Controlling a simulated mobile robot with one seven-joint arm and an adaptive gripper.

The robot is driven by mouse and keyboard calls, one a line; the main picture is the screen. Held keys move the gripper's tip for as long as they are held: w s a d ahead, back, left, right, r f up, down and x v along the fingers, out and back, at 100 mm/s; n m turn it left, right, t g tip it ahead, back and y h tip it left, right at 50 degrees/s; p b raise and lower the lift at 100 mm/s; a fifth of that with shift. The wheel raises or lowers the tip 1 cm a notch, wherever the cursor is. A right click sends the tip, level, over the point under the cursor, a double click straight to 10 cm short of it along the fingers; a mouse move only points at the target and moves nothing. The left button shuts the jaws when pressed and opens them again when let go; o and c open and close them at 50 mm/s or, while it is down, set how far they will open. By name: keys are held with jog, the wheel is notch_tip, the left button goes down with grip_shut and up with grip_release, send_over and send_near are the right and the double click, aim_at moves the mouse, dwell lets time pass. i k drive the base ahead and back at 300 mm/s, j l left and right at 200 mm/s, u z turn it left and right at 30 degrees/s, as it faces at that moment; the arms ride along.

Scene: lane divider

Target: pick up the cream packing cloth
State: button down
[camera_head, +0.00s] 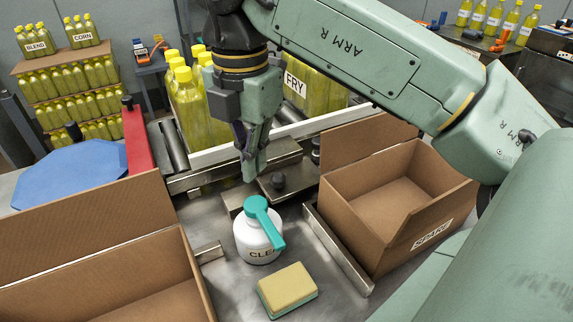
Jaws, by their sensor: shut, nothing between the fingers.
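No cream packing cloth can be made out in the head view. My gripper (251,170) points down, shut and empty, above the metal work surface (225,285). It is above and behind a white spray bottle (258,236) with a teal trigger top and a label reading "CLE", partly covered. A yellow-cream block like a sponge, with a green underside (287,291), lies in front of the bottle, apart from my gripper. The inside floor of the near left cardboard box (85,235) is mostly hidden.
An open carton marked SPARE (440,235) stands right, its visible floor bare. A metal rail (338,250) runs beside it. Yellow bottles (188,105) stand in a crate behind my gripper. A blue octagonal sheet (70,172) lies left, by a red block (137,150).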

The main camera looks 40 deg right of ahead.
aim_at(285, 290)
jog(key=k, duration=1.5)
